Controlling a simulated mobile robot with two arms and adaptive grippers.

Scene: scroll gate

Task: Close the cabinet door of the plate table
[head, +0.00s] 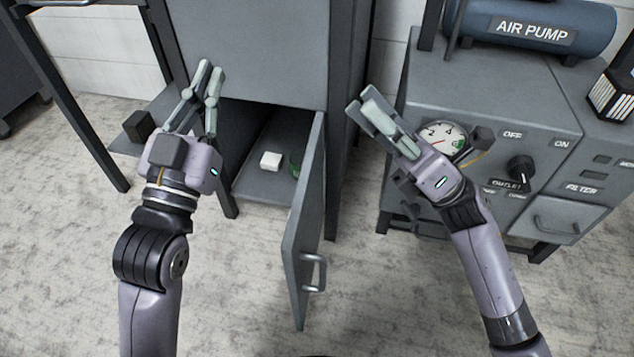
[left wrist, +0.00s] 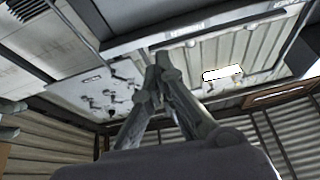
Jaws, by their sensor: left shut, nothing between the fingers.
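The grey cabinet door (head: 305,225) of the plate table stands wide open in the head view, swung out toward me from the right side of the opening. Its metal handle (head: 314,272) is near the door's free end, on the right-hand face. The cabinet interior (head: 255,185) is exposed. My left gripper (head: 210,68) is shut and empty, left of the door and in front of the grey table body. It also shows shut in the left wrist view (left wrist: 158,62). My right gripper (head: 363,103) looks shut and empty, right of the door; it touches neither door nor handle.
A small white block (head: 270,161) and a green item (head: 295,165) lie inside the cabinet. A grey control console (head: 490,125) with a gauge, knob and blue air pump (head: 540,25) stands at the right. Open floor (head: 250,290) lies around the door.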

